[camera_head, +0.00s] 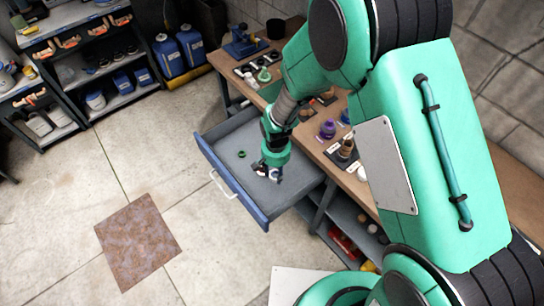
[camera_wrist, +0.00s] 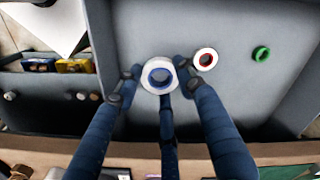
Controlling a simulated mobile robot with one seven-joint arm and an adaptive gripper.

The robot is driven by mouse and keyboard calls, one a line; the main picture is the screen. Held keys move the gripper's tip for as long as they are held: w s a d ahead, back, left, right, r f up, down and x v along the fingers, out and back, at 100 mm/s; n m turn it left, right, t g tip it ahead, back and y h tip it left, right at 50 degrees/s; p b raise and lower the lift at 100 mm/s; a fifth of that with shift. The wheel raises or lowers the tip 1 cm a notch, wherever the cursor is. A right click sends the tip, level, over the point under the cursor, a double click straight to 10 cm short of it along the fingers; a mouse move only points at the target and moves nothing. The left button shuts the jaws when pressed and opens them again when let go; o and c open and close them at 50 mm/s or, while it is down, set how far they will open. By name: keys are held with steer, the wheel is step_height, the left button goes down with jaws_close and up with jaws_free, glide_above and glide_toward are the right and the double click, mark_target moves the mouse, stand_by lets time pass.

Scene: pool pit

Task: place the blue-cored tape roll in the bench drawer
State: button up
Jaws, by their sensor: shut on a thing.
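The blue-cored tape roll (camera_wrist: 158,64) is white with a blue inner ring. In the wrist view it sits between the fingertips of my gripper (camera_wrist: 160,80), which is shut on it. The bench drawer (camera_head: 232,190) is pulled open, with a grey inside and a blue front. In the head view my gripper (camera_head: 270,172) reaches down inside the drawer's outline, and its fingers partly hide the roll. I cannot tell whether the roll touches the drawer floor.
A red-cored white roll (camera_wrist: 205,59) lies in the drawer close to my right finger. A green ring (camera_wrist: 261,53) lies farther right and also shows in the head view (camera_head: 241,154). The bench top (camera_head: 230,66) holds several small items. Bare drawer floor surrounds the rings.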

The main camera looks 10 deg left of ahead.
steer(key=shift+f, duration=0.6)
steer(key=b, duration=0.1)
glide_above(275, 189)
steer(key=shift+f, duration=3.1)
steer(key=shift+f, duration=0.1)
steer(key=shift+f+b, duration=0.35)
steer(key=shift+f, duration=1.4)
steer(key=shift+f, duration=0.15)
steer(key=o, duration=0.8)
steer(key=shift+c, duration=0.2)
